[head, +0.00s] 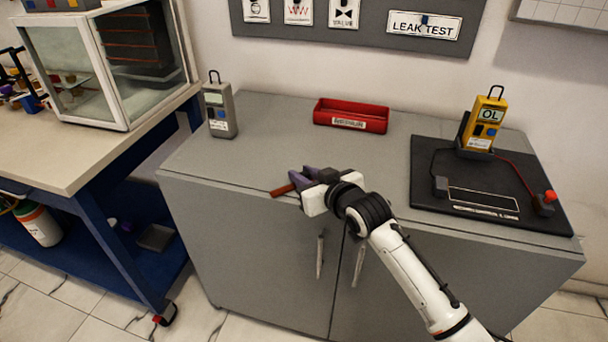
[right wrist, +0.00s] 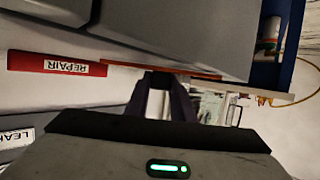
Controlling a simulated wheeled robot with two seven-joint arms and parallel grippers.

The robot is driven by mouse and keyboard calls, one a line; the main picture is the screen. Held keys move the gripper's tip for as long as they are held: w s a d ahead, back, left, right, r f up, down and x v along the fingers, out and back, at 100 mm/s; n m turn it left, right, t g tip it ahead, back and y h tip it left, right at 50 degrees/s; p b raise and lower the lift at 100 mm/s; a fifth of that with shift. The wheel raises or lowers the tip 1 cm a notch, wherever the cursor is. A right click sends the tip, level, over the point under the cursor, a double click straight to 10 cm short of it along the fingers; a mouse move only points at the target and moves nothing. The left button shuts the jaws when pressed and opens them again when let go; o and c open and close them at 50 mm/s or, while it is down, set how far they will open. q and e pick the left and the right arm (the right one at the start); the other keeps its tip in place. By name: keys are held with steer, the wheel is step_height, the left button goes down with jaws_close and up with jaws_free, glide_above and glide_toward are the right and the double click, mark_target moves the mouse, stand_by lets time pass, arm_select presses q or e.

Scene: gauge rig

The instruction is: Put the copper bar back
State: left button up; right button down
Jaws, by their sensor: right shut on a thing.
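The copper bar (head: 282,190) is a thin reddish-brown bar. In the head view one end sticks out to the left of my right gripper (head: 306,179); the rest is hidden behind the jaws. My right gripper is shut on it at the front edge of the grey cabinet top (head: 262,130). In the right wrist view the bar (right wrist: 130,66) runs across the fingertips (right wrist: 168,78), sticking out on both sides. I cannot tell how far it is above the top. My left gripper is not in view.
A red tray labelled REPAIR (head: 350,117) stands at the back of the cabinet. A black mat (head: 437,160) on the right carries a yellow meter (head: 484,122) reading OL, with probes. A grey meter (head: 220,110) stands at the left. The cabinet top between them is clear.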

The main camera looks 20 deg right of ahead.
steer(key=shift+f, duration=0.15)
steer(key=c, duration=1.5)
jaws_free()
steer(key=shift+c, duration=0.2)
steer(key=shift+r, duration=0.25)
steer(key=p+v, duration=0.1)
steer(key=v, duration=1.1)
steer(key=shift+f, duration=0.1)
